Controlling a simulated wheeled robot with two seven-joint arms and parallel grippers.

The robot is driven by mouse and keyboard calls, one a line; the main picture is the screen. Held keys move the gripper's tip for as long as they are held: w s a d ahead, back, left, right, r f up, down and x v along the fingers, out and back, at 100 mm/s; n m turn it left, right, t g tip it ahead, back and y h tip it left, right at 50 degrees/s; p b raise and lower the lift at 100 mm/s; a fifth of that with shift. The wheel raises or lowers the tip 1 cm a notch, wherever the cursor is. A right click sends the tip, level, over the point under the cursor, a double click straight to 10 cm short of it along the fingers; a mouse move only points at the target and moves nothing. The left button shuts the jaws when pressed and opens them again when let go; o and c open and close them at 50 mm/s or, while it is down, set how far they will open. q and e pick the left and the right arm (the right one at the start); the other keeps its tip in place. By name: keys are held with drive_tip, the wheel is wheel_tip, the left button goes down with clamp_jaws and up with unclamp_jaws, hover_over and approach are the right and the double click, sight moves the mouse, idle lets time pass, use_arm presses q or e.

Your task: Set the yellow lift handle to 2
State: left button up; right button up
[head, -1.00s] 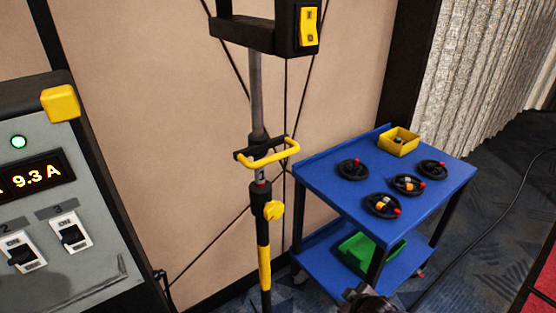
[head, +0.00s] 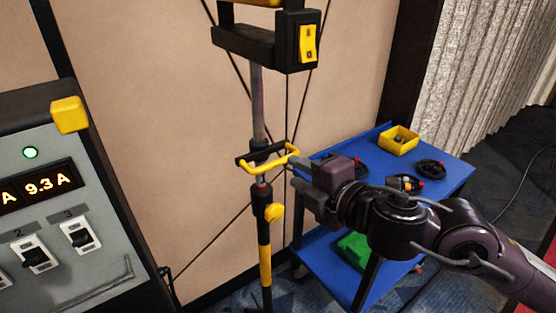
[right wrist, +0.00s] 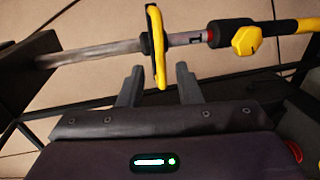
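The yellow lift handle (head: 268,161) is a U-shaped bar on a black bracket around the upright pole of the stand. In the right wrist view the handle (right wrist: 157,50) crosses between my fingertips, nearer the left one. Below its bracket the pole shows a numeral that looks like 1 (right wrist: 181,40). My right gripper (head: 291,175) reaches in from the right, just beside the handle's right end. In the right wrist view the gripper (right wrist: 160,78) is open, its fingers apart on either side of the handle, not closed on it. My left gripper is not in view.
A yellow knob (head: 274,212) sits on the pole below the handle. A black box with a yellow switch (head: 307,44) is above. A blue cart (head: 330,270) with cables and a yellow bin (head: 399,140) stands behind my right arm. A grey power panel (head: 60,225) is at left.

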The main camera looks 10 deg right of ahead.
sight(280, 163)
drive_tip(key=x, duration=0.7)
drive_tip(key=shift+w+a, duration=0.1)
drive_tip(key=shift+w, duration=0.1)
drive_tip(key=shift+c, duration=0.4)
clamp_jaws()
